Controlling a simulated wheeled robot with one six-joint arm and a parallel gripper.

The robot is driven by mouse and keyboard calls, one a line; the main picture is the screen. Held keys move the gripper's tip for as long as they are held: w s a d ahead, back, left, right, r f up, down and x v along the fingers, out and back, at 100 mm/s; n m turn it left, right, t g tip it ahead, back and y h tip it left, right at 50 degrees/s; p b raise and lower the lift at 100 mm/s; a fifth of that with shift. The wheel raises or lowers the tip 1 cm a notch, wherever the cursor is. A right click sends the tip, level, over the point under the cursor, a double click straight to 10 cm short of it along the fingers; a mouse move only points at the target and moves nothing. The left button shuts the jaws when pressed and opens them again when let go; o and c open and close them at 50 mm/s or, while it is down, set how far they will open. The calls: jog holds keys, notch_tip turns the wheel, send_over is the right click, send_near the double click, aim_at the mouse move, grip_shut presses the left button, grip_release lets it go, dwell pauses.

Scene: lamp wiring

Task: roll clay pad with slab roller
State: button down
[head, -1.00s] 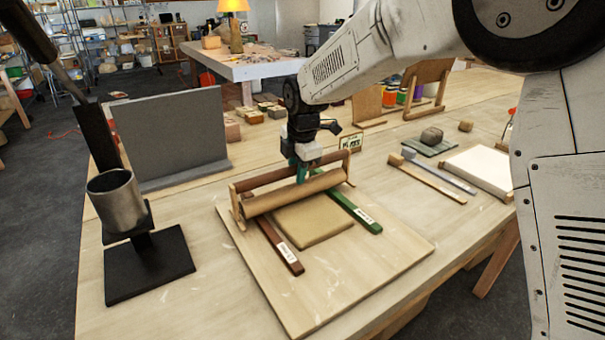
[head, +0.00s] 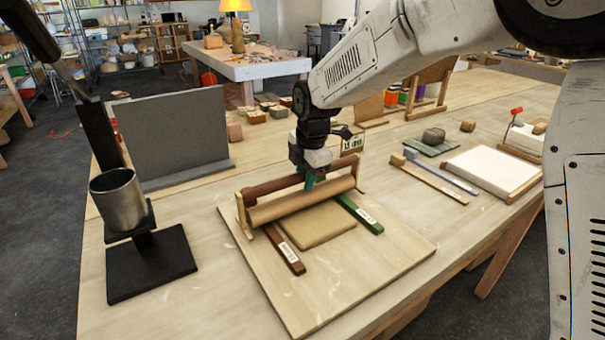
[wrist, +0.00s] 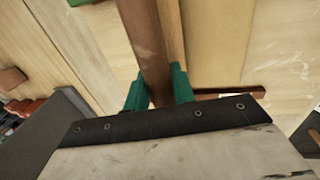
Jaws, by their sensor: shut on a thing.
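The slab roller (head: 300,200) is a wooden cylinder in a frame with a darker handle bar (head: 272,188) above it. It lies across the far part of the board. My gripper (head: 309,183) holds the handle bar from above, near its middle. In the wrist view its green fingers (wrist: 159,90) are shut on either side of the brown bar (wrist: 147,45). The tan clay pad (head: 316,226) lies flat just in front of the roller; its far edge is hidden by it. A brown strip (head: 285,252) flanks the pad at left and a green strip (head: 361,214) at right.
The wooden board (head: 340,275) is clear in front of the pad. A metal cup (head: 118,199) on a black stand is at left, with a grey upright panel (head: 175,135) behind. A white slab (head: 494,170) and wooden tools (head: 435,182) lie at right.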

jog(key=shift+s+d+f, duration=0.1)
jog(key=shift+s+d, duration=0.6)
jog(key=shift+s, duration=0.3)
jog(key=shift+s+d, duration=0.7)
jog(key=shift+s, duration=0.3)
jog(key=shift+s+d+f, duration=0.1)
jog(key=shift+s+d, duration=0.6)
jog(key=shift+s, duration=0.3)
jog(key=shift+s+d+r, duration=0.1)
jog(key=shift+s+d, duration=0.35)
jog(key=shift+s, duration=0.2)
jog(key=shift+s+d, duration=0.4)
jog(key=shift+s, duration=0.2)
jog(key=shift+w+a, duration=0.1)
